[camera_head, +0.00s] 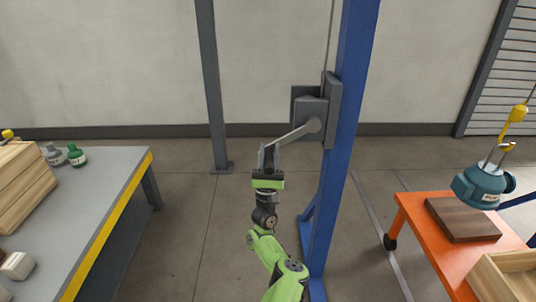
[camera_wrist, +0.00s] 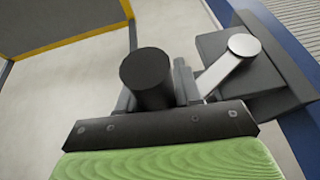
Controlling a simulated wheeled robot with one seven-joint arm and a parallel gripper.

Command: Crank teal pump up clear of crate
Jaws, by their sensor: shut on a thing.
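The teal pump (camera_head: 482,186) hangs from a yellow hook (camera_head: 513,118) at the right of the head view, above the orange cart. Its bottom appears clear of the wooden crate (camera_head: 512,270), which stands lower on the cart. The winch (camera_head: 315,108) is a grey box on the blue post, with a crank arm (camera_head: 292,134) pointing left and slightly down. My gripper (camera_head: 268,160) is shut on the crank handle at the arm's end. In the wrist view the dark round handle (camera_wrist: 147,76) stands between my fingers, and the crank arm (camera_wrist: 222,72) runs to the winch.
The orange cart (camera_head: 403,200) also bears a dark brown board (camera_head: 462,219) beside the crate. A grey post (camera_head: 211,90) stands behind. Open floor lies between.

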